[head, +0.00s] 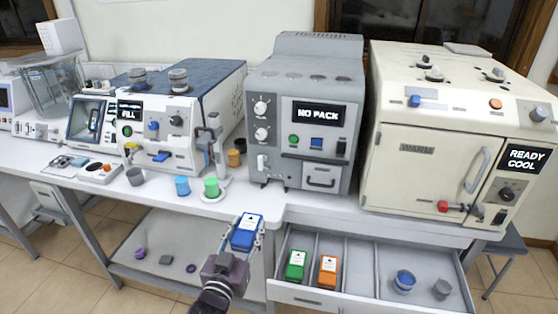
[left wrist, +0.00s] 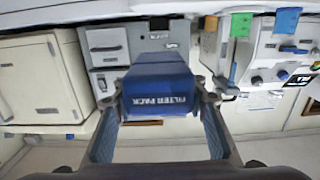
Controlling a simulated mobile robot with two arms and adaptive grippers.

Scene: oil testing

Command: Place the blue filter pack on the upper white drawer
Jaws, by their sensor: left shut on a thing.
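My left gripper (head: 245,238) is shut on the blue filter pack (head: 247,229), which has a white label on top. It holds the pack in front of the bench edge, to the left of the open drawer. In the left wrist view the pack (left wrist: 158,95) sits between the two fingers, with "FILTER PACK" lettering facing the camera. The white drawer (head: 345,280) under the bench is pulled open and has dividers. A green pack (head: 296,265) and an orange pack (head: 327,271) stand in its left part. My right gripper is not in view.
A blue round part (head: 404,281) and a grey cup (head: 442,289) lie in the drawer's right part. The grey machine (head: 305,110) reads "NO PACK". The cream oven (head: 420,175) stands right of it. A lower shelf (head: 200,240) holds small parts. The drawer's middle compartments look empty.

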